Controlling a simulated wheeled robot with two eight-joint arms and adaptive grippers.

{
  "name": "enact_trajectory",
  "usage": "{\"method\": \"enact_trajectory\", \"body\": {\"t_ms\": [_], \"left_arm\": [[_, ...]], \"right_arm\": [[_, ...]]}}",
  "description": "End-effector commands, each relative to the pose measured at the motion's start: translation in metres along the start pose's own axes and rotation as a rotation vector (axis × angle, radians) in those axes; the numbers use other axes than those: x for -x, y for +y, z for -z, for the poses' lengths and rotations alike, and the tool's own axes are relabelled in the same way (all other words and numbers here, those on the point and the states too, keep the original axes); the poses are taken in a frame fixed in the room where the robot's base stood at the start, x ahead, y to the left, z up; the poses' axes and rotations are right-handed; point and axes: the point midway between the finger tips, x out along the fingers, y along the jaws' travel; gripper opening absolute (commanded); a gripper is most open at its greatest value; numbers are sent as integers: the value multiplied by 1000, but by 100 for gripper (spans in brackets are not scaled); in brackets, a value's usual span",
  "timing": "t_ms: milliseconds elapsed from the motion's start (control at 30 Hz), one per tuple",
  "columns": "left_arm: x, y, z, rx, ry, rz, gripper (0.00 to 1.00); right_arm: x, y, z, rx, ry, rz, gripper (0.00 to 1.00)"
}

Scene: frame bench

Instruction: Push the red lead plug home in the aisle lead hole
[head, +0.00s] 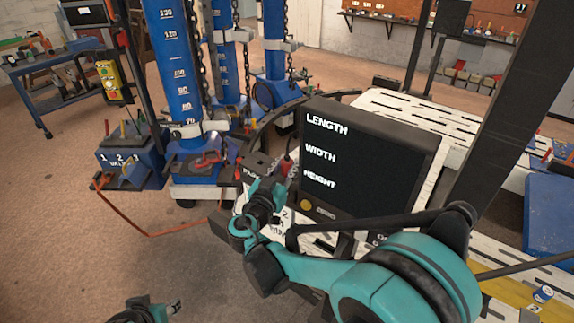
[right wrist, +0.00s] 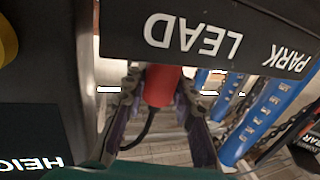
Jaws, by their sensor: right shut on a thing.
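The red lead plug (right wrist: 162,86) sits between the two fingers of my right gripper (right wrist: 160,95) in the right wrist view, with a dark cable curving off below it. My right gripper is shut on it. The plug's far end meets the edge of the dark box marked LEAD and PARK (right wrist: 215,32); the lead hole is hidden, so I cannot tell how deep the plug sits. In the head view the right gripper (head: 268,197) is beside the box (head: 254,168), left of the screen. My left gripper (head: 158,310) shows partly at the bottom left, jaws unclear.
A black screen (head: 355,160) reading LENGTH, WIDTH, HEIGHT stands right beside the right gripper. Blue graduated columns (head: 172,65) with chains stand behind. A white slotted frame bench (head: 400,112) lies beyond the screen. The floor at the left (head: 50,210) is clear.

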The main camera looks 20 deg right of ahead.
Motion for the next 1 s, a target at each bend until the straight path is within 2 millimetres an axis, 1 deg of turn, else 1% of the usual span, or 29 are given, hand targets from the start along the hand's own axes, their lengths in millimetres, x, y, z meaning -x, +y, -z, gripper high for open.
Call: {"method": "enact_trajectory", "body": {"t_ms": [200,233,267,300,333,600,700,767,867,1000], "left_arm": [[-5,0,-3,0,0,0,40],[-4,0,-3,0,0,0,40],[-4,0,-3,0,0,0,40],[-4,0,-3,0,0,0,40],[-4,0,-3,0,0,0,40],[-4,0,-3,0,0,0,40],[-4,0,-3,0,0,0,40],[-4,0,-3,0,0,0,40],[-4,0,-3,0,0,0,40],[-4,0,-3,0,0,0,40]], "right_arm": [[0,0,-6,0,0,0,0],[0,0,-6,0,0,0,29],[0,0,-6,0,0,0,36],[0,0,-6,0,0,0,47],[0,0,-5,0,0,0,51],[0,0,-6,0,0,0,51],[6,-1,-5,0,0,2,51],[13,-1,-5,0,0,4,51],[32,-2,-5,0,0,6,51],[64,-1,-6,0,0,5,51]]}}
